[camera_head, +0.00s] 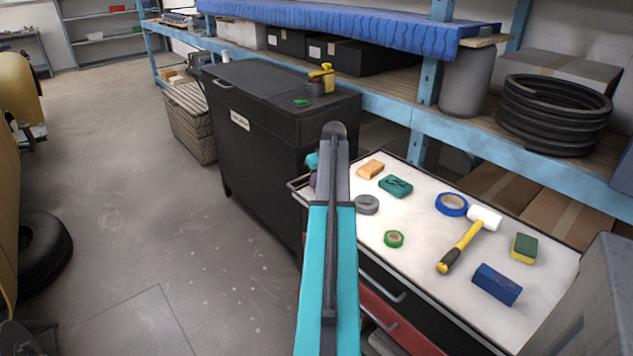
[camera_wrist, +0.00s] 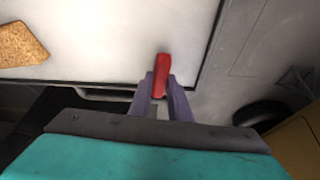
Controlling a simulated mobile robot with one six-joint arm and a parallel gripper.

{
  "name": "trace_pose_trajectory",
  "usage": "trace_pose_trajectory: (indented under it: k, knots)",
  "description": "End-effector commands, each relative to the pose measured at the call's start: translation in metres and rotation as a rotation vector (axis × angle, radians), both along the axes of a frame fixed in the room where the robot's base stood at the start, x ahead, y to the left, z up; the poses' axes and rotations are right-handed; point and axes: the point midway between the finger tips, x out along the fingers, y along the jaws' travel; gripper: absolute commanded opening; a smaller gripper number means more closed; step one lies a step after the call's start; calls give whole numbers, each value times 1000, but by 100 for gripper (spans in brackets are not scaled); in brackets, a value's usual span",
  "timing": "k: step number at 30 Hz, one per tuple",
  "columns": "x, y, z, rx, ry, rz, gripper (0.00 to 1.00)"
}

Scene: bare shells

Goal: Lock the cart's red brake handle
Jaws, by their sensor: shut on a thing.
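The cart (camera_head: 420,230) has a white top with a dark rim and drawers below, and stands at the lower right of the head view. Its white top (camera_wrist: 110,60) also fills the upper left of the wrist view. The red brake handle (camera_wrist: 162,75) shows at the cart's edge in the wrist view, between the purple fingers of my gripper (camera_wrist: 160,92). The fingers are shut on it. In the head view my arm hides the handle and most of my gripper; only a bit of teal and purple shows beside the cart's far left corner.
On the cart lie a hammer (camera_head: 466,242), blue tape (camera_head: 451,204), green tape (camera_head: 394,239), a blue block (camera_head: 497,284) and several other small items. A black cabinet (camera_head: 260,120) stands close behind. Blue shelving (camera_head: 395,100) runs along the right. The floor at left is open.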

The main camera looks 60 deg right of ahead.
Motion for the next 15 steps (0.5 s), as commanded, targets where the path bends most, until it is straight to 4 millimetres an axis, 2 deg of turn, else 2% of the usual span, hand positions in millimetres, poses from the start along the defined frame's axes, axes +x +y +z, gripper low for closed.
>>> trace_pose_trajectory:
  k: [15]
  knots:
    - [8,6,2,3,-8,-356,0]
